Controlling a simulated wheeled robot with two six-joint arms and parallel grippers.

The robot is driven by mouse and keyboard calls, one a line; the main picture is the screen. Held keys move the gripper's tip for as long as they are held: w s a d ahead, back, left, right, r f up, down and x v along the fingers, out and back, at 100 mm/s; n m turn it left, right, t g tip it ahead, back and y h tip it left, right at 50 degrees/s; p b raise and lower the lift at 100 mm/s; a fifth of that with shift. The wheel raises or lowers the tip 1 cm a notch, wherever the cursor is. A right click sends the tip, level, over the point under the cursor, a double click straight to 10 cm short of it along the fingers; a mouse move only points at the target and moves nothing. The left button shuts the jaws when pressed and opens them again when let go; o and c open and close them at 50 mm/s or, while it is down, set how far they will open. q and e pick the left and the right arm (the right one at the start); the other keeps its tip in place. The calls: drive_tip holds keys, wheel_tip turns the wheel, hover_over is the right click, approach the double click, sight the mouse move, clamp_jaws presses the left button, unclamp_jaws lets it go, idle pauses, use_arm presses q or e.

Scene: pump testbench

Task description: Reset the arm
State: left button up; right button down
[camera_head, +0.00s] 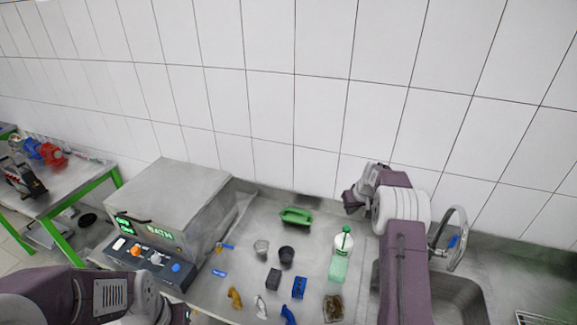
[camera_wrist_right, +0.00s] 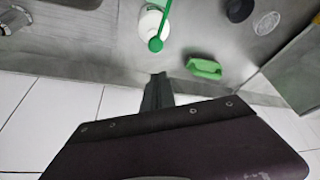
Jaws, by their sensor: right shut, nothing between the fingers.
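My right arm rises at the right of the head view, over the sink side of the counter. Its gripper (camera_head: 353,203) is raised near the tiled wall, to the upper right of the green-capped bottle (camera_head: 341,255). In the right wrist view the gripper's fingers (camera_wrist_right: 158,84) are together with nothing between them.
The grey BATH box (camera_head: 180,200) stands on the counter at left. A green brush-like piece (camera_head: 296,216), dark cup (camera_head: 286,255), clear cup (camera_head: 261,248) and several small items lie between it and the bottle. A sink (camera_head: 455,297) and curved faucet (camera_head: 450,238) are at right.

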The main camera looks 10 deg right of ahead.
drive_tip(key=w+a+r+n+t+b, duration=0.1)
drive_tip(key=w+a+r+b, duration=0.1)
drive_tip(key=a+r+b, duration=0.4)
drive_tip(key=s+a+f+n+b, duration=0.2)
drive_tip(key=s+a+f+b, duration=0.2)
drive_tip(key=s+a, duration=0.65)
drive_tip(key=s+a+f+m+g+b, duration=0.1)
drive_tip(key=s+f, duration=0.4)
drive_tip(key=s, duration=0.7)
drive_tip(key=s+a+f+m+g+b, duration=0.1)
drive_tip(key=s+a+f+m+g, duration=0.1)
drive_tip(key=s+f, duration=0.4)
drive_tip(key=s+g, duration=0.1)
drive_tip(key=s, duration=0.4)
drive_tip(key=shift+s+a, duration=0.15)
drive_tip(key=shift+s, duration=0.2)
drive_tip(key=shift+s, duration=0.1)
